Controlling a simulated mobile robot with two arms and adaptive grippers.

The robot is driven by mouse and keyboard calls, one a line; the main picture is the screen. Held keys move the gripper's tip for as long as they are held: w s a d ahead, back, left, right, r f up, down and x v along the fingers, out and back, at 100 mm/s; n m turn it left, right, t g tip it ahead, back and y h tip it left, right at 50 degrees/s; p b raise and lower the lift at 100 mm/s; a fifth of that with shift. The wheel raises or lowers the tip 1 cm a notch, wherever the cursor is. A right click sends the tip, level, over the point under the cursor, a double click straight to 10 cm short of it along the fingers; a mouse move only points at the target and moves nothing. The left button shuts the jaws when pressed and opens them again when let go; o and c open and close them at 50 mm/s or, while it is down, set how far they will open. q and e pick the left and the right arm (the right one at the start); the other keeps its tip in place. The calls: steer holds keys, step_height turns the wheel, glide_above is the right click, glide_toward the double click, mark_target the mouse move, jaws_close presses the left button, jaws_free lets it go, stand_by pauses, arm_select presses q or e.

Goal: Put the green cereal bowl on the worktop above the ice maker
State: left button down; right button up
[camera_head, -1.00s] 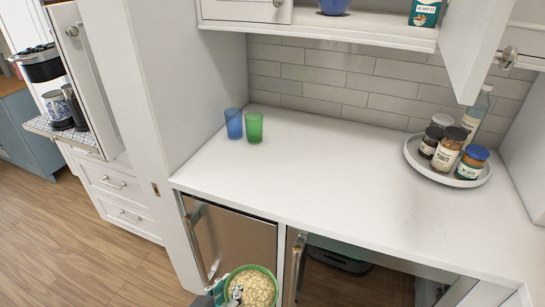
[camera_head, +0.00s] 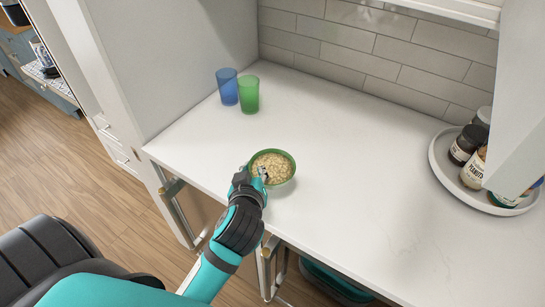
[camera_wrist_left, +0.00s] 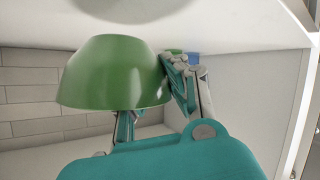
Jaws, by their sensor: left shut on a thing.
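The green cereal bowl (camera_head: 291,179), full of pale cereal, is upright over the front left of the white worktop (camera_head: 350,190). My left gripper (camera_head: 262,176) is shut on its near rim. In the left wrist view, which shows the scene upside down, the bowl (camera_wrist_left: 112,75) sits by the fingers (camera_wrist_left: 160,100). A grey shadow shows apart from its base, so the bowl seems a little above the worktop. A steel-fronted appliance (camera_head: 203,208), apparently the ice maker, is below the worktop's left part, largely hidden by my arm. My right gripper is out of view.
A blue glass (camera_head: 227,87) and a green glass (camera_head: 248,95) stand behind the bowl by the left side wall. A round tray (camera_head: 445,160) with jars is at the right. An open cabinet door (camera_head: 510,100) hangs at the upper right. The middle of the worktop is clear.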

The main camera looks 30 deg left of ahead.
mark_target(273, 153)
arm_select(q)
steer(key=w, duration=0.2)
steer(key=w+p, duration=0.1)
steer(key=w, duration=0.5)
steer(key=shift+w+d+f+p, duration=0.1)
steer(key=shift+d+f+p, duration=0.05)
steer(key=shift+f+p, duration=0.15)
steer(key=shift+w, duration=0.6)
step_height(273, 153, down, 3)
steer(key=shift+w+f+p, duration=0.15)
steer(key=shift+p, duration=0.5)
steer(key=shift+f, duration=0.2)
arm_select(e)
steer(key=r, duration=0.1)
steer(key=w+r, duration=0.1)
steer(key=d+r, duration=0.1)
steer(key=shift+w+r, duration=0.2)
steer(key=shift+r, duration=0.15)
arm_select(q)
steer(key=shift+f, duration=0.25)
steer(key=c, duration=1.5)
jaws_free()
steer(key=shift+o, duration=0.3)
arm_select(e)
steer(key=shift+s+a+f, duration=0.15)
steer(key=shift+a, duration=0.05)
